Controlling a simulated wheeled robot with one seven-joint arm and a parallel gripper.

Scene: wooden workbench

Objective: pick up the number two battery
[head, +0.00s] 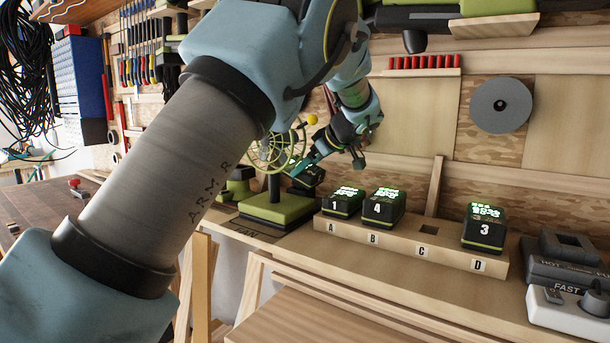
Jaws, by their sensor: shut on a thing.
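My gripper (304,164) is beside the green fan, left of and above the battery rack, and is shut on a dark battery (309,178). The held battery's number cannot be read from here, and the jaws partly hide it. In the wooden rack (410,250), battery 1 (342,203) stands in slot A, battery 4 (384,207) in slot B and battery 3 (484,228) in slot D. Slot C (427,231) is empty. The three standing batteries show lit green tops.
The fan (278,208) stands on a green base left of the rack. A grey charger (565,263) and a white unit marked FAST (568,312) are at the right. A wooden strip (434,187) leans behind the rack. My arm hides much of the left.

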